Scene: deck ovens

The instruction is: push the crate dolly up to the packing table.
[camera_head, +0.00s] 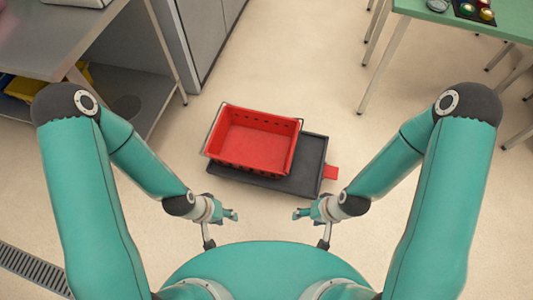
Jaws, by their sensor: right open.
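The crate dolly (313,155) is a low dark grey platform on the floor ahead of me, with a red tab (331,172) at its right end. An empty red crate (258,146) with a thin metal handle sits on its left part, slightly askew. A green-topped table (445,14) stands at the upper right, well apart from the dolly; no label shows whether it is the packing table. My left gripper (220,229) is open and empty, just in front of the dolly's near left side. My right gripper (312,229) is open and empty, near its right end.
A steel bench (55,35) with a lower shelf and yellow bins (24,88) stands at the left. Grey cabinets (205,35) stand behind. Table legs (376,65) reach the floor at the upper right. A drain grate (32,268) lies at lower left. The floor between dolly and green table is clear.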

